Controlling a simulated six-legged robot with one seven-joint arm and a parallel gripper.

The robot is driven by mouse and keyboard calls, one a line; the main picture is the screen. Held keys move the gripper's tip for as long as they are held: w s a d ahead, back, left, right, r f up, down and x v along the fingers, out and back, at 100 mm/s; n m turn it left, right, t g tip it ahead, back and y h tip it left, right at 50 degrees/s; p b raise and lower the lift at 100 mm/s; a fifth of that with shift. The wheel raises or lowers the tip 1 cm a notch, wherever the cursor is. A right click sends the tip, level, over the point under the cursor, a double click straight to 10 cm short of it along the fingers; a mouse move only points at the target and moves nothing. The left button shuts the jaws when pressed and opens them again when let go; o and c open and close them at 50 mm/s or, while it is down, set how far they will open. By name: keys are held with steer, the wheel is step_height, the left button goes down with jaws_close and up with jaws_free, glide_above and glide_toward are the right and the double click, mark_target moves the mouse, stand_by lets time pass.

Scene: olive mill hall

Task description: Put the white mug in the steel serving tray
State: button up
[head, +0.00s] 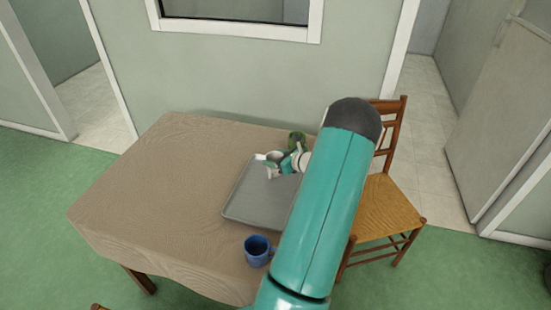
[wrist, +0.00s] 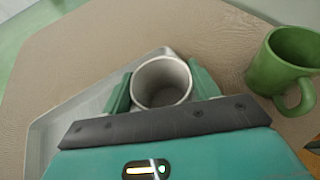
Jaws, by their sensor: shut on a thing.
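The white mug (head: 272,158) is at the far end of the grey steel serving tray (head: 245,207). My gripper (head: 284,163) is shut on it. In the wrist view the mug (wrist: 162,82) stands upright, its round opening facing the camera, with a green finger on each side. The tray (wrist: 48,128) shows around and below the mug, near a tray corner. I cannot tell whether the mug's base touches the tray floor. My arm hides the tray's right part in the head view.
A green mug (wrist: 280,68) stands just beyond the tray, right of my gripper; it also shows in the head view (head: 297,137). A blue mug (head: 257,251) stands near the table's front edge. A wooden chair (head: 385,210) is at the right. The cloth-covered table (head: 150,190) is clear on the left.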

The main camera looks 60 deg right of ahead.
steer(key=o, duration=1.1)
steer(key=shift+f, duration=0.1)
steer(key=shift+s+r, duration=0.2)
steer(key=shift+r, duration=0.05)
steer(key=v, duration=1.1)
steer(key=shift+s+a+r, duration=0.1)
steer(key=shift+s+a, duration=0.05)
steer(key=shift+s, duration=0.05)
